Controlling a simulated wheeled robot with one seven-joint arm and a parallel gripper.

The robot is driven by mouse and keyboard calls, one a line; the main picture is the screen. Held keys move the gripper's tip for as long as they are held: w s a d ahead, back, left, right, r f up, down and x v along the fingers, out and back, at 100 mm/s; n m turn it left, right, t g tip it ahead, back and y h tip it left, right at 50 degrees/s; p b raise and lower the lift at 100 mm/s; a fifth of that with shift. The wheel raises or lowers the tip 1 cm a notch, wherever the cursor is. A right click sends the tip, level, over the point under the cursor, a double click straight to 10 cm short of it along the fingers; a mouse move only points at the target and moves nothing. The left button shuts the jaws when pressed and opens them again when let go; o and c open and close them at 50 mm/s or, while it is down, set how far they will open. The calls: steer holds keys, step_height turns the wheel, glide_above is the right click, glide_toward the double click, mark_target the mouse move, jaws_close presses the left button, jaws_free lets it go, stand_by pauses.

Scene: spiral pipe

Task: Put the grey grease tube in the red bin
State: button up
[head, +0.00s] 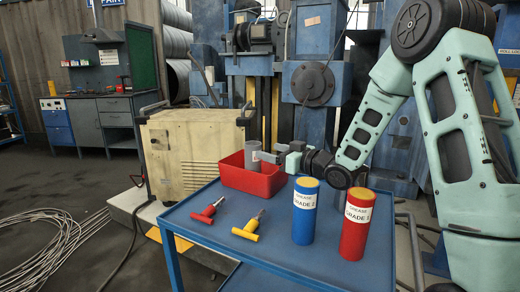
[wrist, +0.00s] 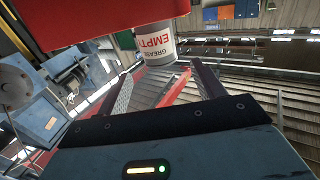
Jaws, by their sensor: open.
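The grey grease tube (head: 253,155) stands upright inside the red bin (head: 248,182) on the blue table, its upper part above the rim and its lower end hidden by the bin wall. In the wrist view the tube (wrist: 158,46), labelled "GREASE EMPTY", appears upside down, with the red bin wall (wrist: 100,18) covering its end. My gripper (head: 270,157) is just right of the tube at rim height. In the wrist view its fingers (wrist: 165,75) are spread apart, with the tube at or just beyond their tips; I cannot tell whether they touch it.
A blue grease tube (head: 305,212) and a red grease tube (head: 356,226) stand at the table's front right. A red-handled tool (head: 207,213) and a yellow-handled tool (head: 248,228) lie left of them. A beige cabinet (head: 190,150) stands left of the bin. Blue machinery (head: 315,120) rises behind.

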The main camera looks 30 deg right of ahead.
steer(key=v, duration=0.4)
stand_by(0.5)
